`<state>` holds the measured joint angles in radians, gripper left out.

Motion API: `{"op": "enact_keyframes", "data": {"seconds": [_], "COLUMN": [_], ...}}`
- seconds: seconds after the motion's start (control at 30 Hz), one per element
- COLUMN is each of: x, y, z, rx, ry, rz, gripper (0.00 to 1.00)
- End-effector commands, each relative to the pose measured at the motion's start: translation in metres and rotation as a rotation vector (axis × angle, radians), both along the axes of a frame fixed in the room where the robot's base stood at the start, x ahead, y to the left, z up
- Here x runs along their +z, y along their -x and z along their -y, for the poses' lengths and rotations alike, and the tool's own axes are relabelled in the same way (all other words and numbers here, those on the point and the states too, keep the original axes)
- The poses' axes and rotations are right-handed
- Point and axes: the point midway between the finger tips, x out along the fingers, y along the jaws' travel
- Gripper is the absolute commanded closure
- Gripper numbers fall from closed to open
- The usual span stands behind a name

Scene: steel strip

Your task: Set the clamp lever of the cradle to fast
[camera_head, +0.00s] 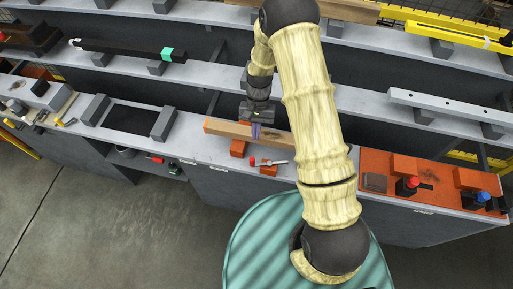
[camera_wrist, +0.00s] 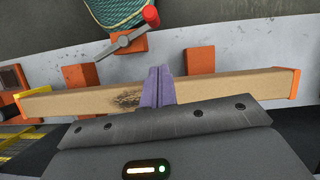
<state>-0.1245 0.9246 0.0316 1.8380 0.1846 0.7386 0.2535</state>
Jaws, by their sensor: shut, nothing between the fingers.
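The clamp lever (camera_wrist: 127,40) is a silver bar with a red knob (camera_wrist: 150,16), set on an orange block in the wrist view. In the head view the lever (camera_head: 272,162) lies at the front of the bench, its red knob to the left. A wooden beam (camera_wrist: 220,85) with orange ends and a dark mark rests on the orange cradle blocks (camera_wrist: 200,60). My gripper (camera_wrist: 158,72) has its purple fingers shut and empty over the beam, apart from the lever. In the head view my gripper (camera_head: 256,134) points down, behind the lever. Any fast marking is not readable.
An orange tray (camera_head: 430,199) with red and blue knobbed items stands on the bench to the right. A dark plate between grey blocks (camera_head: 162,123) lies to the left, with small tools farther left. Shelves (camera_head: 350,98) with bars rise behind.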

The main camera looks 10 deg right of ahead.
Motion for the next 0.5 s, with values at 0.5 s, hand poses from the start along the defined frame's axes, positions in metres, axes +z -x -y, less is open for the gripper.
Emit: {"op": "enact_keyframes", "data": {"seconds": [0.5], "x": [-0.028], "y": [0.049], "z": [-0.015], "rx": [0.004], "ry": [-0.001], "rz": [-0.001], "gripper": [1.00]}}
